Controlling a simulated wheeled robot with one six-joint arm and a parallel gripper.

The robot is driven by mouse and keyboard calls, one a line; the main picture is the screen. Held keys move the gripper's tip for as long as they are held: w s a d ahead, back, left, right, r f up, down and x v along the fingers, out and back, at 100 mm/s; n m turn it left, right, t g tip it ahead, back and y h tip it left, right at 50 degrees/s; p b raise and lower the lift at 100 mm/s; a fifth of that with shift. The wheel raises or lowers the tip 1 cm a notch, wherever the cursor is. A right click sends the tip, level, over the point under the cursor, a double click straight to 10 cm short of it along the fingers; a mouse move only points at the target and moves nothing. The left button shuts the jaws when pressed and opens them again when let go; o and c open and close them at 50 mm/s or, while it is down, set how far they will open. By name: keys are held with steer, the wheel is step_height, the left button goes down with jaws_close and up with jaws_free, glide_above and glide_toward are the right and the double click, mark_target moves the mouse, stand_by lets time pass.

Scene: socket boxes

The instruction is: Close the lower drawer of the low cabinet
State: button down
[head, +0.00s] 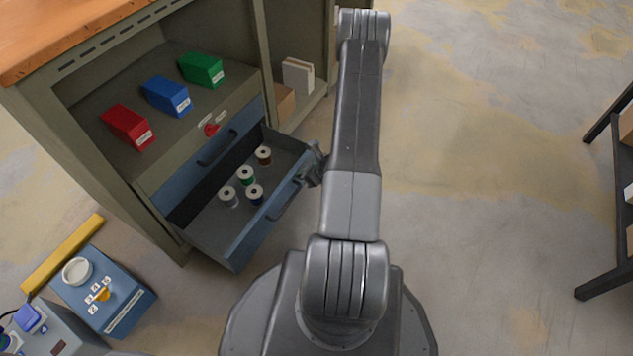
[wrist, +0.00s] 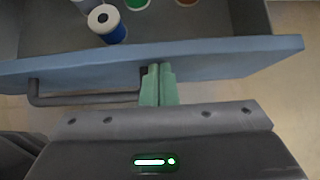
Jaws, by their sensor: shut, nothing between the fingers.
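The lower drawer (head: 238,252) of the low cabinet (head: 152,198) is pulled out, with several thread-like spools (head: 246,175) standing inside. In the wrist view its blue front panel (wrist: 230,58) crosses the picture, with a bar handle (wrist: 85,99) on its left part. My gripper (wrist: 158,72) is shut and empty, its green fingertips at the drawer front just right of the handle's end. I cannot tell whether they touch the panel. In the head view my gripper (head: 313,168) is by the right part of the drawer front, partly hidden by my arm. The upper drawer (head: 208,160) looks closed.
Red (head: 128,127), blue (head: 167,96) and green (head: 202,69) boxes stand on the cabinet shelf. A blue box with a yellow knob (head: 104,292) sits on the floor at the lower left. A dark rack (head: 600,284) stands at the right edge. The floor between is clear.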

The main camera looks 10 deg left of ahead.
steer(key=w+a, duration=0.4)
steer(key=a, duration=0.7)
steer(key=w+a, duration=0.4)
steer(key=a, duration=0.8)
steer(key=shift+w+a, duration=0.25)
steer(key=shift+w, duration=0.1)
steer(key=shift+r, duration=0.15)
